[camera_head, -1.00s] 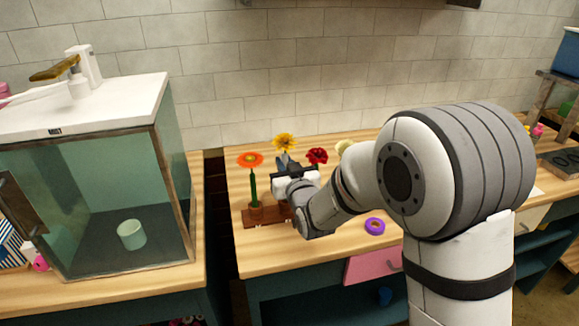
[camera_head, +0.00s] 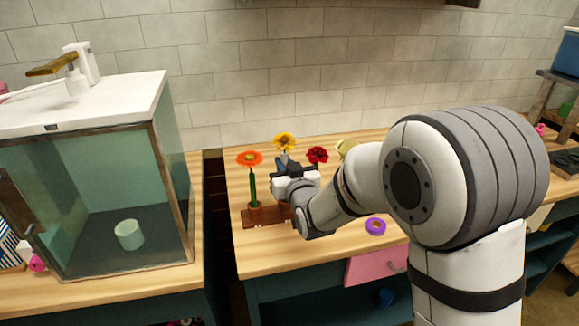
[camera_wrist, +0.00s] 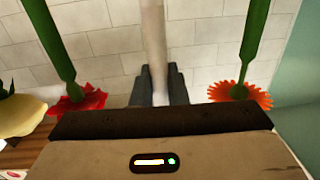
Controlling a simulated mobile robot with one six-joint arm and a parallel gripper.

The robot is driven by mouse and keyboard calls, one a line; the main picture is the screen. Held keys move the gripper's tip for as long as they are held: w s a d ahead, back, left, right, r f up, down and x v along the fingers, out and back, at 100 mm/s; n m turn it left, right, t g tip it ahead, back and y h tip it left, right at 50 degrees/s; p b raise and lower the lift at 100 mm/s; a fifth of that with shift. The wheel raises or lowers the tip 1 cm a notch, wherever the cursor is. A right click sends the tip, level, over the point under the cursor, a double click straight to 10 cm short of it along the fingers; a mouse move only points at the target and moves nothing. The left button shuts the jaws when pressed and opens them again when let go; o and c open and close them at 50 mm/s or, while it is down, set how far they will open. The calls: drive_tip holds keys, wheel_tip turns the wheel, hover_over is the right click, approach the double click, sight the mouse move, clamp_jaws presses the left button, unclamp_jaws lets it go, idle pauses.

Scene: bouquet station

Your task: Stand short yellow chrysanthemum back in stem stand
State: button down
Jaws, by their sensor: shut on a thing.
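The yellow chrysanthemum (camera_head: 285,141) is upright, its head just above my gripper (camera_head: 284,163) in the head view. My gripper, also in the wrist view (camera_wrist: 158,88), is shut on its pale stem (camera_wrist: 153,35). The flower's head is hidden in the wrist view. The brown stem stand (camera_head: 252,222) is on the wooden table under my gripper. My wrist covers part of the stand, so I cannot tell whether the stem's lower end is in it.
An orange flower (camera_head: 250,158) stands in the stand on the left, and a red flower (camera_head: 317,154) is just right of my gripper. A purple ring (camera_head: 375,226) lies on the table to the right.

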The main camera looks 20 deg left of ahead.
drive_tip(key=shift+f+b, duration=1.95)
drive_tip(key=shift+b, duration=1.9)
idle(1.0)
drive_tip(key=c, duration=1.3)
unclamp_jaws()
drive_tip(key=shift+c, duration=0.2)
drive_tip(key=shift+o, duration=0.5)
drive_tip(key=o, duration=0.4)
drive_tip(key=shift+o, duration=0.2)
drive_tip(key=shift+s, duration=0.1)
drive_tip(key=shift+s, duration=0.1)
drive_tip(key=b+v, duration=0.3)
drive_tip(key=v, duration=0.6)
drive_tip(key=shift+b, duration=0.3)
